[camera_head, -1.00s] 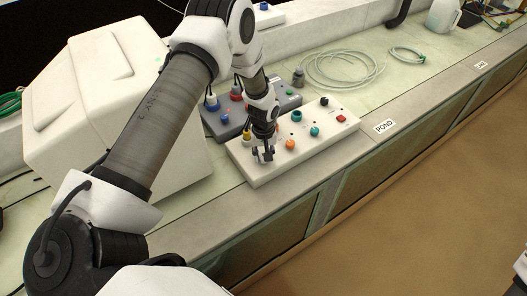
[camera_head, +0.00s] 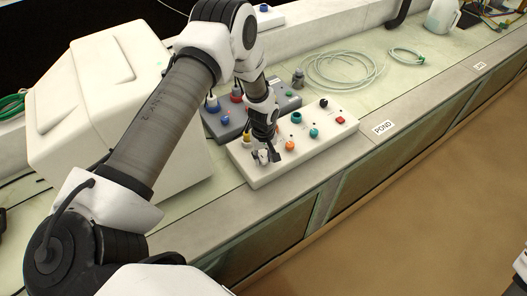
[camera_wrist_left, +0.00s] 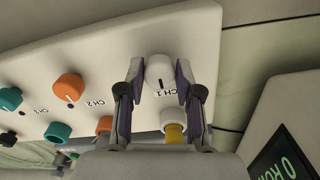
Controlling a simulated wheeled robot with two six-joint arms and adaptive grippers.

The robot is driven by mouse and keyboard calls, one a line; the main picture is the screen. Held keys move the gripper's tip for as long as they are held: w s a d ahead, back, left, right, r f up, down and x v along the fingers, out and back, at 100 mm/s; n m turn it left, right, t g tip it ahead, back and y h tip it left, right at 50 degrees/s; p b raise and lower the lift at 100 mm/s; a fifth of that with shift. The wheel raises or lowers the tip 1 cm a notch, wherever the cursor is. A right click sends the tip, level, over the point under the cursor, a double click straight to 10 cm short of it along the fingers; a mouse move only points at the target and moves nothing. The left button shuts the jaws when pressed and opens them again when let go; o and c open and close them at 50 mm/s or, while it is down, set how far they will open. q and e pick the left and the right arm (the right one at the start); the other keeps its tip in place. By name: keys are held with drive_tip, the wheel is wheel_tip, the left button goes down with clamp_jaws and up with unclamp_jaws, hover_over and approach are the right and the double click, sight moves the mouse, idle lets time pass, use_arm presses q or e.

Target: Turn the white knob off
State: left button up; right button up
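The white knob (camera_wrist_left: 160,70), marked CH 1, stands on the white control box (camera_head: 318,153). In the left wrist view it sits between the two fingertips of my left gripper (camera_wrist_left: 160,80), with one finger against each side. The dark mark on its top runs roughly in line with the fingers. In the head view my left gripper (camera_head: 266,156) is low over the near left end of the box, and its fingers mostly hide the white knob.
A grey box (camera_head: 222,122) with coloured plugs stands behind. A big white case (camera_head: 105,95) is at left. Coiled tubing (camera_head: 343,70) lies farther back.

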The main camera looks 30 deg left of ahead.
sight(263, 158)
use_arm(q)
drive_tip(key=shift+o, duration=1.1)
drive_tip(key=shift+w+a, duration=0.1)
wheel_tip(263, 158, up, 12)
drive_tip(key=shift+f, duration=0.15)
